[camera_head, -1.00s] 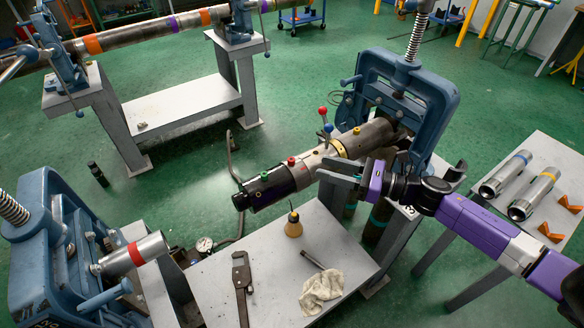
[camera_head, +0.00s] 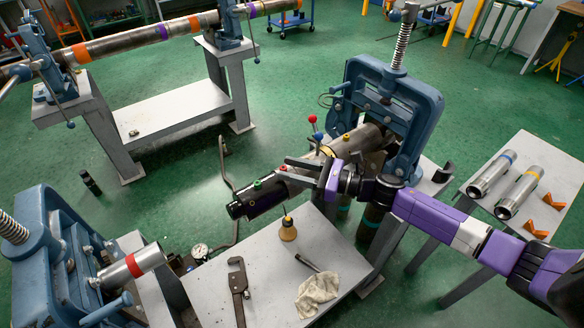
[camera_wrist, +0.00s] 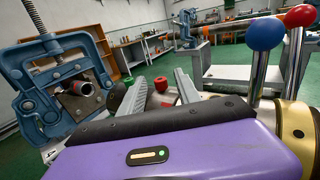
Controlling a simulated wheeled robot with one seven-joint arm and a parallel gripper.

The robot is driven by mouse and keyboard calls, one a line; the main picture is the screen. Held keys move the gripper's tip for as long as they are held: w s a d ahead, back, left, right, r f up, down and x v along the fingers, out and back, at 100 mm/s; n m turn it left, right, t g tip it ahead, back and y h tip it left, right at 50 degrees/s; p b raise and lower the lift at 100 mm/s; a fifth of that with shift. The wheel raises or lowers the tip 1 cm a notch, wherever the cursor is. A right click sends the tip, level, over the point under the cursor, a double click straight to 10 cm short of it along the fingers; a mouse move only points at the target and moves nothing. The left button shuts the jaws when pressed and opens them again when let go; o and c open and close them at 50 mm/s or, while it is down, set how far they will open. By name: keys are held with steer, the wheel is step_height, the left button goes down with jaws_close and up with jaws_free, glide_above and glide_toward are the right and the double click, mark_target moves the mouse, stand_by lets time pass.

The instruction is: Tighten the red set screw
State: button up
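The red set screw (camera_head: 283,169) is a small red knob on top of the dark pipe fitting (camera_head: 262,199), which extends from the blue vise at right. My gripper (camera_head: 284,172) reaches over the fitting from the right, its fingertips at the screw. In the wrist view the red screw (camera_wrist: 161,85) shows between the two separated grey fingers (camera_wrist: 158,87), with visible space on both sides. The gripper is open. The fingers hide part of the fitting in the head view. Whether the fingertips are level with the screw is hard to tell.
A green screw (camera_head: 257,185) sits further out on the fitting. Levers with a red ball (camera_head: 312,119) and a blue ball (camera_head: 318,136) stand up close to my gripper. Below, a table holds an oil can (camera_head: 288,230), a wrench (camera_head: 238,285) and a rag (camera_head: 317,293).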

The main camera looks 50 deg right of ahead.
jaws_close()
steer(key=shift+a+m+h, duration=0.1)
steer(key=shift+m+h, duration=0.2)
steer(key=shift+h, duration=0.2)
